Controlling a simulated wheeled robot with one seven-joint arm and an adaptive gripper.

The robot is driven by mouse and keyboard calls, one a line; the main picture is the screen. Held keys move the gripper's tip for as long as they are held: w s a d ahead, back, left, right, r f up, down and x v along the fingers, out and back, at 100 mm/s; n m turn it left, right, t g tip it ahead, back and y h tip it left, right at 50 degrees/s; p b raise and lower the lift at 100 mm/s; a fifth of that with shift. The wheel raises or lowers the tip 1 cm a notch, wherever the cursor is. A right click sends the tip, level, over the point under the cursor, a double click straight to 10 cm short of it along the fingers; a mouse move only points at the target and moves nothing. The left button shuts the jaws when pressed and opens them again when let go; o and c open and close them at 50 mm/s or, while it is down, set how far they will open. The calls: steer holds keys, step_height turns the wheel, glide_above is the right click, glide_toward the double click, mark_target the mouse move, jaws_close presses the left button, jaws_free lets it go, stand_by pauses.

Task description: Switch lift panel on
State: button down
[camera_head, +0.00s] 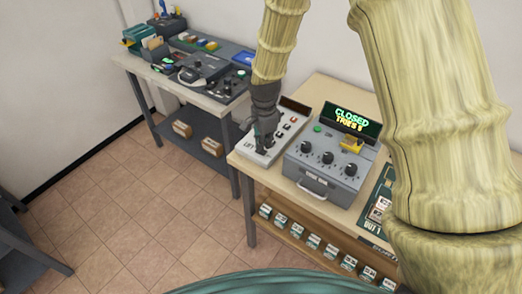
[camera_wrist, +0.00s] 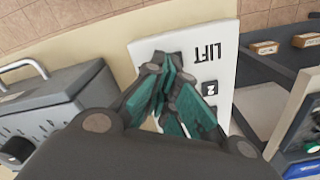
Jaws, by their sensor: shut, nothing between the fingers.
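The lift panel (camera_head: 284,131) is a white slab lettered "LIFT" lying on the wooden table, left of a grey box. It has a dark display strip at its far end and small reddish buttons. In the wrist view the panel (camera_wrist: 226,62) shows upside-down "LIFT" lettering and a dark square button. My gripper (camera_head: 264,144) is over the panel's near left end, pointing down. In the wrist view my gripper (camera_wrist: 166,68) is shut and empty, its teal-padded fingers covering part of the panel. I cannot tell whether the fingertips touch it. The panel's switch is not clearly visible.
The grey box (camera_head: 322,168) with several knobs and a "CLOSED" display stands close right of the panel; it also shows in the wrist view (camera_wrist: 62,85). A second table (camera_head: 215,95) with devices stands at the left. The tiled floor (camera_head: 150,210) between is clear.

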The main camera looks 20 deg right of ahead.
mark_target(264, 152)
steer(key=shift+f+b, duration=0.45)
steer(key=shift+f, duration=0.75)
stand_by(0.9)
steer(key=shift+r, duration=0.1)
steer(key=shift+r+p, duration=2.75)
steer(key=shift+r, duration=0.7)
